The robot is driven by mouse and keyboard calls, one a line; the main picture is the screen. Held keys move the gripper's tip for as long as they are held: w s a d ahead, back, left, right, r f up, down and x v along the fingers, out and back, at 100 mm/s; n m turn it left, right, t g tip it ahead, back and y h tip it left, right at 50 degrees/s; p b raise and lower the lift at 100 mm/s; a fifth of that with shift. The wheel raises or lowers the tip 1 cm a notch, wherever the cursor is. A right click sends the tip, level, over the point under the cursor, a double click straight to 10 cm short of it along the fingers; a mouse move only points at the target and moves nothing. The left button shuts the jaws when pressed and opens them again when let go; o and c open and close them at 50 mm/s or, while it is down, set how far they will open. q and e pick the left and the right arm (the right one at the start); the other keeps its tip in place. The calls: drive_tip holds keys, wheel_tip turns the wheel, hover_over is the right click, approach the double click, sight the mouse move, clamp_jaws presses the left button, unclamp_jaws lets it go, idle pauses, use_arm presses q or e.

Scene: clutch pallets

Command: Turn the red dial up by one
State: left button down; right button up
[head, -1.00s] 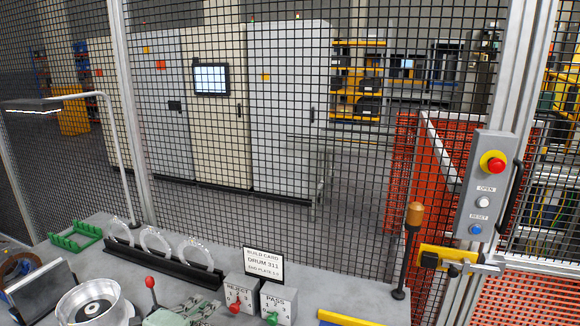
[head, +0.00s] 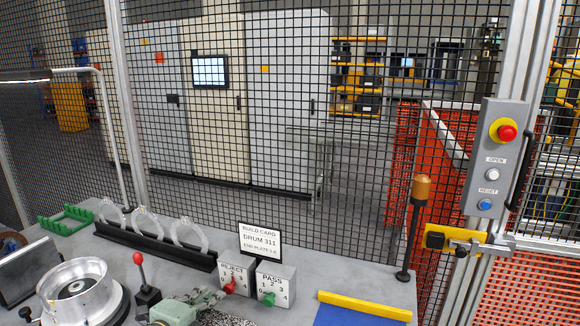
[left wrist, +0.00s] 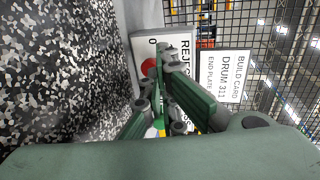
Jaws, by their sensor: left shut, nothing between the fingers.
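The red dial (head: 230,286) is on the front of the grey REJECT box (head: 234,267), which carries numbers around the dial. In the left wrist view the box (left wrist: 180,38) appears sideways, and the red dial (left wrist: 148,72) is partly hidden behind my fingers. My left gripper (head: 214,296) is shut and empty, its tips just in front of and left of the dial. Its green and grey fingers also show in the left wrist view (left wrist: 162,52). I cannot tell whether they touch the dial, nor its exact setting. My right gripper is not in view.
The PASS box (head: 275,280) with a green dial (head: 268,299) stands close on the right. A build card (head: 260,241) stands behind both. A red-knobbed lever (head: 139,260) and a metal drum (head: 78,288) are to the left. Mesh fencing closes off the back.

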sight(230, 287)
use_arm(q)
drive_tip(key=x, duration=0.1)
drive_tip(key=b+x, duration=0.1)
drive_tip(key=x, duration=0.1)
drive_tip(key=shift+w+d+r, duration=0.15)
drive_tip(key=shift+w+r, duration=0.1)
drive_tip(key=shift+w, duration=0.1)
drive_tip(key=shift+w+d+b, duration=0.2)
drive_tip(key=shift+w+b, duration=0.25)
drive_tip(key=shift+w, duration=0.1)
drive_tip(key=shift+d+f, duration=0.1)
drive_tip(key=shift+f, duration=0.05)
drive_tip(key=shift+s+f, duration=0.2)
drive_tip(key=shift+f, duration=0.05)
